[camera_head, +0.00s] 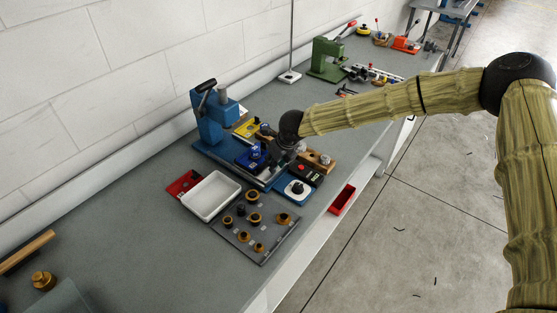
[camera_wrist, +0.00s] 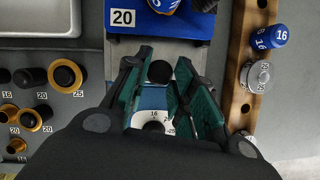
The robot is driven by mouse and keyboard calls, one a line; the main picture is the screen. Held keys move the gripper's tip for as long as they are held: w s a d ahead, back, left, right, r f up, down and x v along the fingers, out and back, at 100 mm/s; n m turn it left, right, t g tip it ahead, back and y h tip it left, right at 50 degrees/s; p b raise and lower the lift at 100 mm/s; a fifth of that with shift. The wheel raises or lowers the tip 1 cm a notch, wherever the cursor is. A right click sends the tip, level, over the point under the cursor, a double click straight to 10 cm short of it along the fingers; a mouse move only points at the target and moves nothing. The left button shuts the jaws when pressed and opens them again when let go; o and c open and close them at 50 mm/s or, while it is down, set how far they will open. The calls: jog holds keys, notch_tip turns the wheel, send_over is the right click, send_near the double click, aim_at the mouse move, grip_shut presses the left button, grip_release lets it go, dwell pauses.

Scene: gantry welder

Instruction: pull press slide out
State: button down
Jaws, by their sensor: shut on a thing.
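The blue press (camera_head: 208,118) stands on the bench near the wall, with a black handle on top. Its slide carries a blue block, which shows at the top of the wrist view (camera_wrist: 200,26) beside a label reading 20. A black round knob (camera_wrist: 160,72) sits at the slide's near end. My gripper (camera_head: 279,160) reaches down at the front of the press. In the wrist view its teal-padded fingers (camera_wrist: 158,82) stand on both sides of the knob and are shut on it. The arm's end hides part of the slide in the head view.
A blue-and-white dial plate (camera_head: 297,190) lies just in front. A white tray (camera_head: 211,196) and a dark board with brass-coloured rings (camera_head: 243,238) stand at the left. A wooden rack (camera_wrist: 237,95) with cylinders is close at the right.

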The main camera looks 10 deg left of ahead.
jog(key=shift+s+d+f, duration=0.2)
jog(key=shift+s+f, duration=0.15)
jog(key=shift+f, duration=0.15)
jog(key=c, duration=1.4)
grip_release()
jog(key=shift+c, duration=0.2)
jog(key=shift+o, duration=1.4)
jog(key=shift+d+r, duration=0.25)
jog(key=shift+w+a+r, duration=0.15)
jog(key=shift+a, duration=0.15)
jog(key=v, duration=1.2)
